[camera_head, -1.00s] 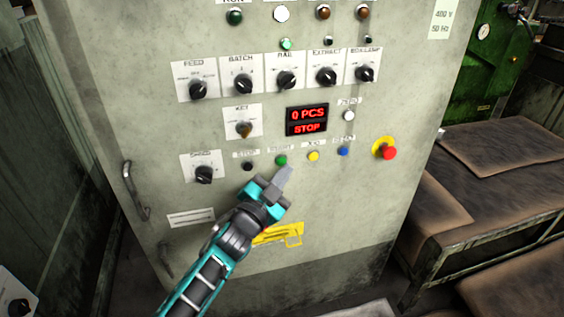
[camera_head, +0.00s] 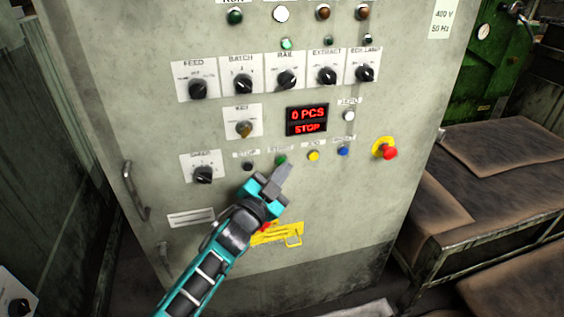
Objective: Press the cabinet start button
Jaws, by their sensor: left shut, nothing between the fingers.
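The grey control cabinet (camera_head: 120,90) fills the middle of the head view. Its green start button (camera_head: 281,160) sits in the lower button row, under a small label that is hard to read. My left gripper (camera_head: 285,171) is shut and empty, its fingertips just below the green button in the picture. Whether the tips touch the button cannot be told. The red display (camera_head: 307,120) reads "0 PCS" and "STOP". My right gripper is not in view.
Beside the green button are a black button (camera_head: 248,166), a yellow button (camera_head: 313,155) and a blue button (camera_head: 343,150). A red emergency stop (camera_head: 389,153) is further right. Several selector knobs are above. A table with brown mats (camera_head: 500,150) stands at the right.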

